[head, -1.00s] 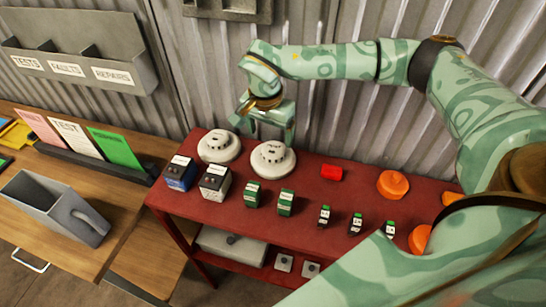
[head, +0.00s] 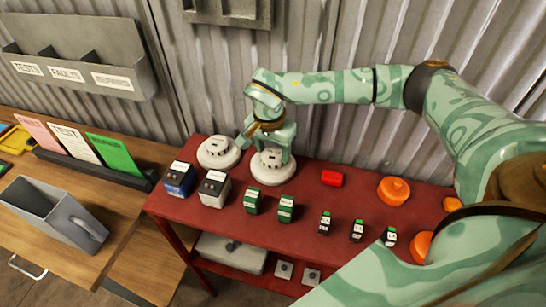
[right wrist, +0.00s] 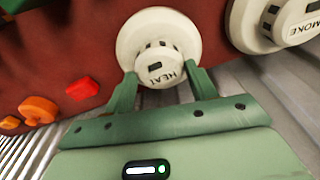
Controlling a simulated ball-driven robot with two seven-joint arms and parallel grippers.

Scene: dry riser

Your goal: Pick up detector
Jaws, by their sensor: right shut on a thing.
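Two white round detectors stand on the red table (head: 330,215) at its back left. The right one is the heat detector (head: 272,173); in the right wrist view its raised centre (right wrist: 162,68) reads "HEAT". My right gripper (head: 272,150) is over it, its fingers shut on the two sides of that raised centre. The detector's wide base appears to rest on the table. The left one is the smoke detector (head: 218,152), labelled "SMOKE" in the right wrist view (right wrist: 284,22), apart from the gripper. My left gripper is not in view.
Batteries (head: 214,188), green blocks (head: 286,208) and small black devices (head: 357,231) stand in front of the detectors. A red block (head: 332,178) and an orange sounder (head: 394,190) are to the right. A corrugated wall (head: 340,115) stands close behind.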

